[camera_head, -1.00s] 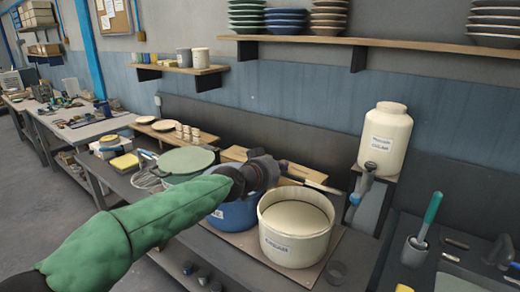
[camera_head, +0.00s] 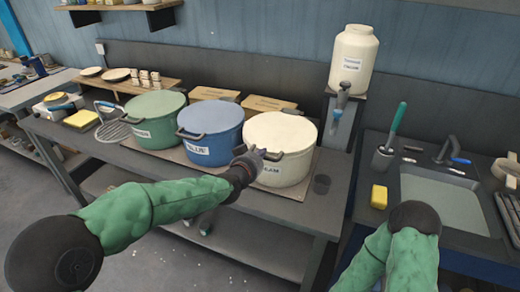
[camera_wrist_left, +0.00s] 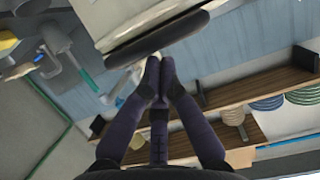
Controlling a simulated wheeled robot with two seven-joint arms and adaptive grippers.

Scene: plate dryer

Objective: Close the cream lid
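The cream pot (camera_head: 282,168) stands rightmost of three pots on the counter. Its cream lid (camera_head: 280,131) shows as a pale flat top across the opening; no interior is visible. A dark handle is at its front left. My left gripper (camera_head: 258,153) is at the front of this pot, by the handle. In the left wrist view, the fingertips of my left gripper (camera_wrist_left: 159,72) are together, with nothing visible between them, just below a dark handle (camera_wrist_left: 157,40). Whether they touch it I cannot tell. My right arm shows at lower right, but its gripper is not visible.
A blue pot (camera_head: 211,132) and a green pot (camera_head: 154,118) stand left of the cream one. A cream dispenser (camera_head: 354,58) is behind, to the right. A sink (camera_head: 443,201) is at right.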

